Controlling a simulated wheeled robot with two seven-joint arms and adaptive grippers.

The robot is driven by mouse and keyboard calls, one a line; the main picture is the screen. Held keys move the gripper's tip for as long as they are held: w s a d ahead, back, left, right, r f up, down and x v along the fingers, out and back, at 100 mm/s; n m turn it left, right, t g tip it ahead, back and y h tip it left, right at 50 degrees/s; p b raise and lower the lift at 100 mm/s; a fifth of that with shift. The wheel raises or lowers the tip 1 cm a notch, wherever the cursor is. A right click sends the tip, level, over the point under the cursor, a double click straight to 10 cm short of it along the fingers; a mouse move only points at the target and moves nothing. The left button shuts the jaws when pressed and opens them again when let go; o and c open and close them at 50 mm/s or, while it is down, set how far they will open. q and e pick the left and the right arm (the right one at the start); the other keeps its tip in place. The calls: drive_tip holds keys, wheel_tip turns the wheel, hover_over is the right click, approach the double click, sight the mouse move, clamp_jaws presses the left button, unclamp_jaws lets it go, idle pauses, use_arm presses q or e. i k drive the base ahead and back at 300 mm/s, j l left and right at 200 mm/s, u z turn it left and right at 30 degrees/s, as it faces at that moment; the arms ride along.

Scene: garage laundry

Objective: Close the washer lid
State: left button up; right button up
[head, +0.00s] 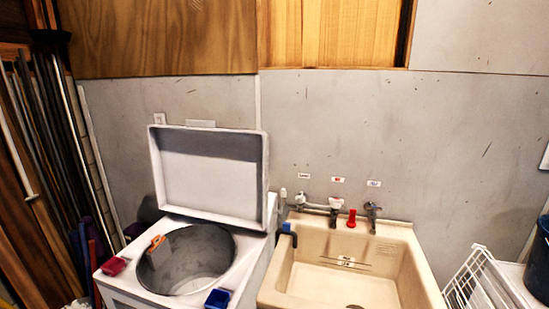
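The white top-loading washer (135,284) stands at the lower left of the head view. Its lid (211,168) is raised, standing nearly upright at the back and leaning toward the wall. The round grey drum (190,262) is open to view. An orange item (156,243) sits at the left edge of the drum opening. A red object (113,266) sits on the left front of the washer top and a blue one (217,299) on the right front. Neither of my grippers is in view.
A beige utility sink (346,284) with taps (335,206) stands just right of the washer. A white wire rack (475,278) is at the lower right. Long poles and boards (50,150) lean at the left. A grey wall (440,150) stands behind the washer and sink.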

sight(201, 169)
drive_tip(key=j+z, duration=0.7)
drive_tip(key=k+j+z, duration=0.15)
drive_tip(key=z, duration=0.2)
drive_tip(key=j, duration=0.1)
